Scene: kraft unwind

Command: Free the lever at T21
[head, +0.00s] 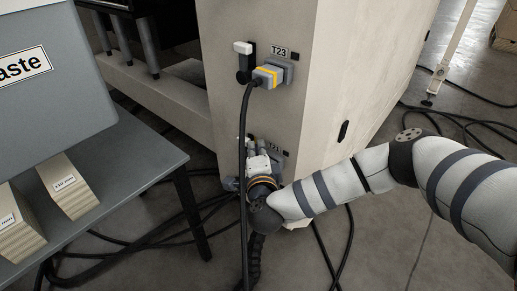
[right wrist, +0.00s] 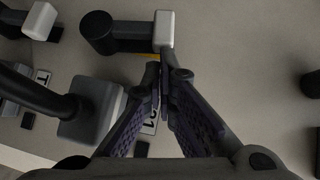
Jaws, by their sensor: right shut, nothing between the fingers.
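In the right wrist view, a lever with a dark round pivot (right wrist: 97,32) and a white-ended handle (right wrist: 164,31) lies just beyond my right gripper (right wrist: 166,62). The fingers are shut with nothing between them. Their tips are at the white end; whether they touch it I cannot tell. A label ending in "21" (right wrist: 150,122) shows partly behind the fingers. In the head view my right gripper (head: 256,158) is at the lower panel station by the T21 label (head: 274,149); the arm and a hanging cable hide most of the lever there. My left gripper is not in view.
Above is the T23 station with its own white-tipped lever (head: 243,62) and a grey, yellow-banded plug (head: 267,77), whose cable (head: 243,190) hangs before the lower station. A grey plug (right wrist: 92,112) sits beside the lever. A table (head: 150,150) stands at left.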

